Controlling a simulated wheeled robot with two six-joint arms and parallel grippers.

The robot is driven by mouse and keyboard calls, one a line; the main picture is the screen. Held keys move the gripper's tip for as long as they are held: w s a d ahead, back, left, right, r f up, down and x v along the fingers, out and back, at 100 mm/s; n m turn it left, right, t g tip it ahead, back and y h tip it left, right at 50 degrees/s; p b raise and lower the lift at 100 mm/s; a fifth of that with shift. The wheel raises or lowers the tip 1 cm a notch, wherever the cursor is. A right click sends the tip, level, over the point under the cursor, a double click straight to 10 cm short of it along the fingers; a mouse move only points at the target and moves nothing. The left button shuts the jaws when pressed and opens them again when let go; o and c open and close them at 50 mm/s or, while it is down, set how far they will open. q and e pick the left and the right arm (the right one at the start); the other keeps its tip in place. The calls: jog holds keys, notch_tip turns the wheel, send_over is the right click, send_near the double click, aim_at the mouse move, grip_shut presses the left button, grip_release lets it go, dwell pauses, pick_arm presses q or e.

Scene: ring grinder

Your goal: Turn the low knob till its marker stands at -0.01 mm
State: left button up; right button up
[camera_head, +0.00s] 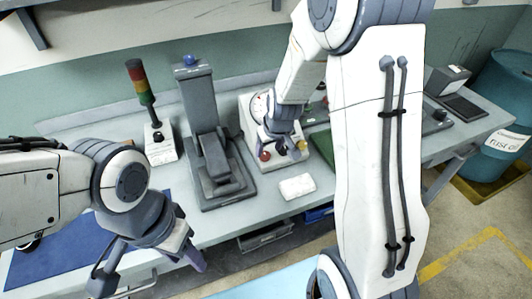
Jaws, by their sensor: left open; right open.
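A pale control box (249,118) stands on the bench right of the grey machine. A round dial with red marks (259,106) shows on its face, partly behind my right arm. A red knob or button (264,155) and a yellow one (302,145) show at its front. Which is the low knob, and where its marker stands, I cannot tell at this size. My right gripper (281,143) is open just in front of the box, covering part of its face; contact cannot be made out. My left gripper (150,268) is open and empty over the bench's front left edge.
The grey machine (211,120) with a blue top stands left of the box. A signal tower (143,95) is further left. A small white block (297,187) lies in front of the box. A blue mat (50,245) lies at left, a blue barrel (498,105) stands far right.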

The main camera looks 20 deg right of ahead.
aim_at(267, 155)
jog(key=b+x, duration=0.1)
jog(key=x, duration=0.3)
jog(key=shift+f, duration=0.1)
grip_shut()
jog(key=shift+f+b, duration=0.1)
jog(key=shift+b, duration=0.2)
jog(key=m+b, duration=0.2)
jog(key=b, duration=0.2)
jog(key=shift+d+f+y+b, duration=0.1)
jog(key=shift+y+b, duration=0.2)
jog(key=shift+r+m, duration=0.25)
jog(key=shift+m, duration=0.15)
